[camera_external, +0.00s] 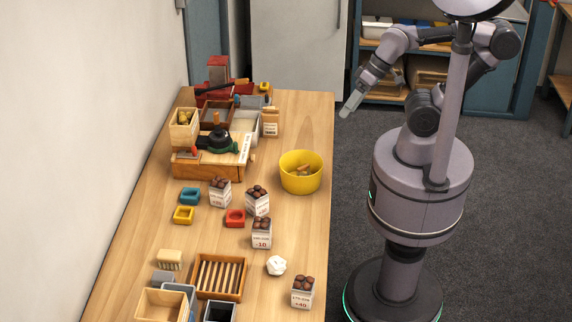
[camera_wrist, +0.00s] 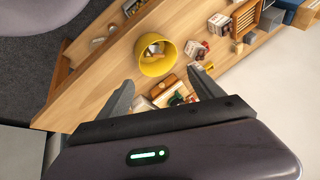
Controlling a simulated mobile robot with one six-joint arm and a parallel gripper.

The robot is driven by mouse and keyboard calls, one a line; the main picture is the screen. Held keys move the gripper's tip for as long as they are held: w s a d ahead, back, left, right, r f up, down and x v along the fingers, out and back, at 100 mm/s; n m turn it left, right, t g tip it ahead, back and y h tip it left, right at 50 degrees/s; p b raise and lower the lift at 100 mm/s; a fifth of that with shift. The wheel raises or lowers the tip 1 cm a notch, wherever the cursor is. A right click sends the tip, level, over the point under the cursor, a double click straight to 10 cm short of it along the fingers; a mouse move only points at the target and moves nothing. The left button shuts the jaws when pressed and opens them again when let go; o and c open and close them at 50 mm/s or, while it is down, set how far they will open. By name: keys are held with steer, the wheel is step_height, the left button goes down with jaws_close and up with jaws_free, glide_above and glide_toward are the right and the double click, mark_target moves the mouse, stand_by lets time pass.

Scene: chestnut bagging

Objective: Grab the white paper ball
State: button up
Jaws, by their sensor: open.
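The white paper ball (camera_external: 277,265) is a small crumpled lump on the wooden table (camera_external: 300,222), near its right edge in the front part. It lies between a bag of chestnuts marked -10 and a bag marked +40, apart from both. My gripper (camera_external: 350,105) is raised beyond the table's right edge towards the back, well away from the ball. In the wrist view my gripper (camera_wrist: 158,92) has its two fingers spread with nothing held between them. I cannot make out the ball in the wrist view.
A yellow bucket (camera_external: 301,173) stands at the table's right edge; it also shows in the wrist view (camera_wrist: 152,65). Bags of chestnuts (camera_external: 262,236) (camera_external: 302,294) stand near the ball. A slatted wooden tray (camera_external: 218,278) lies left of it. A wall borders the table's left side.

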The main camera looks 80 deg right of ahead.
steer(key=w+a+r+m+g+y+p, duration=0.1)
steer(key=w+a+r+m+g+p, duration=0.1)
steer(key=w+a, duration=0.5)
steer(key=w+a+r+m+g+y+p, duration=0.1)
steer(key=w+a+r+m+p, duration=0.15)
steer(key=w+a, duration=0.5)
steer(key=m+g+p, duration=0.2)
steer(key=m+g, duration=0.2)
steer(key=m, duration=0.1)
glide_above(276, 258)
steer(key=w+d, duration=0.2)
steer(key=d, duration=0.5)
step_height(276, 258, down, 12)
steer(key=f, duration=0.1)
steer(key=shift+m, duration=0.25)
steer(key=b+x, duration=0.1)
steer(key=x, duration=0.3)
steer(key=b+x, duration=0.2)
steer(key=x, duration=0.2)
steer(key=a+b+x, duration=0.1)
steer(key=x, duration=0.3)
steer(key=shift+s+a, duration=0.1)
steer(key=shift+a, duration=0.05)
steer(key=b+x, duration=0.3)
steer(key=x, duration=0.3)
steer(key=shift+a+f, duration=0.15)
steer(key=shift+f, duration=0.05)
steer(key=shift+r, duration=0.2)
steer(key=shift+c, duration=0.7)
steer(key=c, duration=1.3)
